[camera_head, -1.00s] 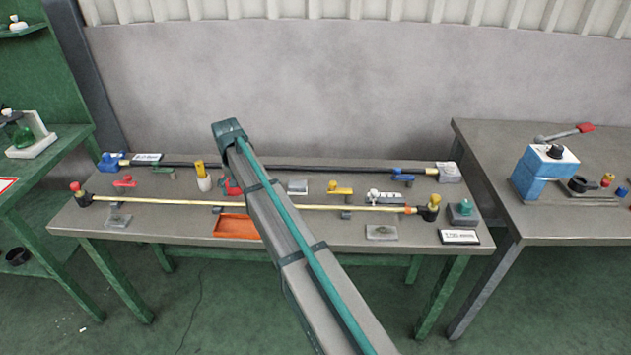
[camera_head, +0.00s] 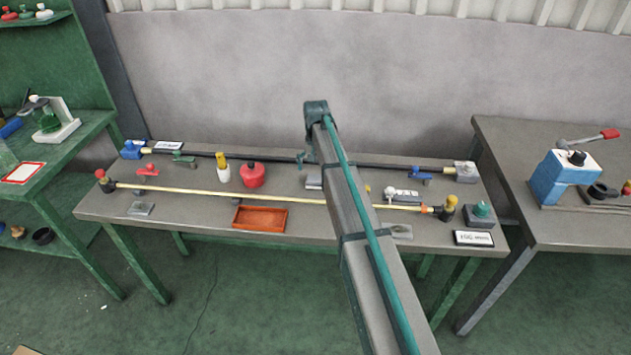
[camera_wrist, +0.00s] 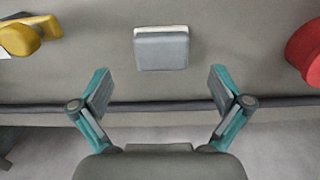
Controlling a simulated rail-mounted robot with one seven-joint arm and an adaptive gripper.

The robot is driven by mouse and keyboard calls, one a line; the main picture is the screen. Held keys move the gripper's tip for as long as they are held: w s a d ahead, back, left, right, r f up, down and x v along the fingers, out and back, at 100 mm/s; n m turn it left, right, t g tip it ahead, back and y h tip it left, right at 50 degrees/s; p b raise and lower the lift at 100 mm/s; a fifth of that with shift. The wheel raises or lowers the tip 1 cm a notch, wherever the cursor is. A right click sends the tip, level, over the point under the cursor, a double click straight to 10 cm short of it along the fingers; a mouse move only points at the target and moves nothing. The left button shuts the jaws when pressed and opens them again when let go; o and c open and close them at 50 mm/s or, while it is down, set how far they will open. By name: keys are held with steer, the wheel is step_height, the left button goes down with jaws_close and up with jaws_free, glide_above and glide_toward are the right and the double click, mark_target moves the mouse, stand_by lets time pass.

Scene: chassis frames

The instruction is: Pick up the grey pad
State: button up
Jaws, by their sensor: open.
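The grey pad (camera_wrist: 161,50) is a small square block with a pale far edge, lying flat on the table in the upper middle of the wrist view. It also shows in the head view (camera_head: 314,178), partly hidden beside my arm. My gripper (camera_wrist: 160,75) is open and empty, its two teal-and-grey fingers spread wide. The pad lies just beyond the fingertips in the wrist view, roughly centred between them. It is not between the fingers.
A red container (camera_head: 253,175) stands left of the pad. A black pipe (camera_head: 270,159) and a yellow rod (camera_head: 240,197) cross the table lengthwise. An orange tray (camera_head: 260,219) lies at the front. A yellow part (camera_wrist: 18,38) shows left in the wrist view.

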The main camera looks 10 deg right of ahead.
mark_target(315, 177)
steer(key=shift+a+f+p, duration=0.1)
steer(key=shift+f+p, duration=0.9)
steer(key=shift+f, duration=1.45)
steer(key=c, duration=1.3)
